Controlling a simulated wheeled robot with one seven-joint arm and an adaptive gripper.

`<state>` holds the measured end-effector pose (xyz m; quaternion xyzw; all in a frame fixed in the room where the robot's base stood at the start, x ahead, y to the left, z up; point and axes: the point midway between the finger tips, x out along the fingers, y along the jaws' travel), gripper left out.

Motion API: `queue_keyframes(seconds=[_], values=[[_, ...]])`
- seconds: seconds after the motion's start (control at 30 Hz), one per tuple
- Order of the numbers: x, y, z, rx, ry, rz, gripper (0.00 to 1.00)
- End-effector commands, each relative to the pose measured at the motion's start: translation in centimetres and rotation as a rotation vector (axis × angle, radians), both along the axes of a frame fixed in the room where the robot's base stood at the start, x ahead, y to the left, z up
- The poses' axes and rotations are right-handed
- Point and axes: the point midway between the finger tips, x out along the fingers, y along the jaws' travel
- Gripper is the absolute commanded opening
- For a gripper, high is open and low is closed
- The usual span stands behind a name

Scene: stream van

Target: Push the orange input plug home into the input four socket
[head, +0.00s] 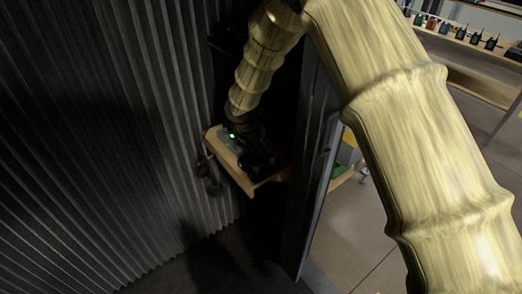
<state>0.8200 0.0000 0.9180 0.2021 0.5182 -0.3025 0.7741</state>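My arm reaches over to a small wooden shelf, and my dark gripper (262,162) is at its end, low over the shelf. A dark device with a small lit green spot (231,136) is beside the gripper. I cannot make out the orange input plug or the input four socket; the gripper and deep shadow cover that area. I cannot tell whether the fingers are open, shut or holding anything.
The wooden shelf (246,184) stands against a dark corrugated wall (100,130). Something dark hangs at its left edge. A dark upright post (310,180) is close on the right. Beyond it are tiled floor (362,225) and a bench with several small items (460,33).

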Motion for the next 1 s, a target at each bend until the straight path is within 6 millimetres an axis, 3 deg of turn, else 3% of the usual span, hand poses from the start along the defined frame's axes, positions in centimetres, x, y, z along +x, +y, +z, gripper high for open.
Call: queue_keyframes(seconds=[0.27,0.5,1.0], values=[[0.04,-0.04,-0.14,0.000,0.000,0.000,0.45],[0.04,-0.04,-0.12,0.000,0.000,0.000,0.01],[0.06,-0.22,0.75,0.000,-0.001,-0.002,0.00]])
